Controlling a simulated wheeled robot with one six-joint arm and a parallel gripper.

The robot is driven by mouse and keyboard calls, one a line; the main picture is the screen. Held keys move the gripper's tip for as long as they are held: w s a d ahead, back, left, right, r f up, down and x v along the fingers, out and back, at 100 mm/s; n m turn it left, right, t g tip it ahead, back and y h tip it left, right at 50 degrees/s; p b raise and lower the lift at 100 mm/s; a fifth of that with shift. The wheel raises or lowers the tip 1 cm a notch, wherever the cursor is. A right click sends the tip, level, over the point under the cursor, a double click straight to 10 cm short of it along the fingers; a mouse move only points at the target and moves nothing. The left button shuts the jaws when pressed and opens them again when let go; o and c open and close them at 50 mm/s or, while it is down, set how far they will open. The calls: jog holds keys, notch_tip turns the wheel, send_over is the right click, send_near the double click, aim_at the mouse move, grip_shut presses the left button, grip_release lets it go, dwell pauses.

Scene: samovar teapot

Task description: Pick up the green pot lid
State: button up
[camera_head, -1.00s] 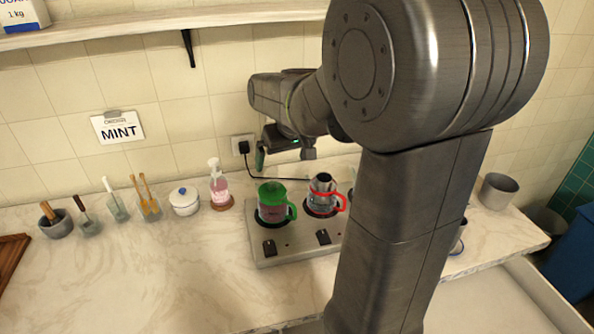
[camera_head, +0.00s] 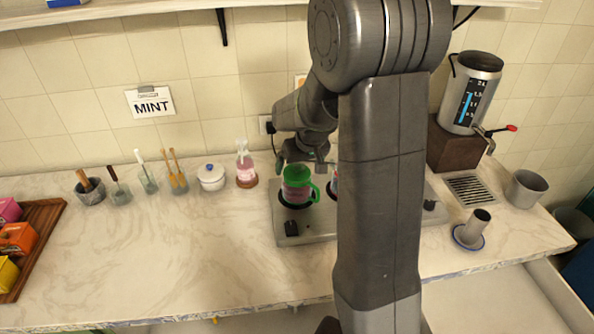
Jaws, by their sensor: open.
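The green pot lid (camera_head: 296,171) sits on top of the pot with the green handle (camera_head: 297,190), which stands on the left burner of the stove (camera_head: 290,229). My gripper (camera_head: 301,163) is open, just above and behind the lid in this view. Its fingers are spread and point down, one toward the left and one toward the right of the lid. I cannot tell whether they touch it. A second pot, with a red handle (camera_head: 333,184), is mostly hidden behind my arm.
A pink soap bottle (camera_head: 246,172) and a white lidded bowl (camera_head: 211,178) stand left of the stove. A samovar (camera_head: 470,92), a grey cup (camera_head: 475,226) and a grey bowl (camera_head: 526,189) are on the right. The front left counter (camera_head: 180,265) is clear.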

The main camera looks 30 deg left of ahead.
jog(key=shift+x, duration=1.2)
jog(key=shift+c, duration=0.3)
jog(key=c, duration=1.1)
jog(key=shift+r, duration=0.1)
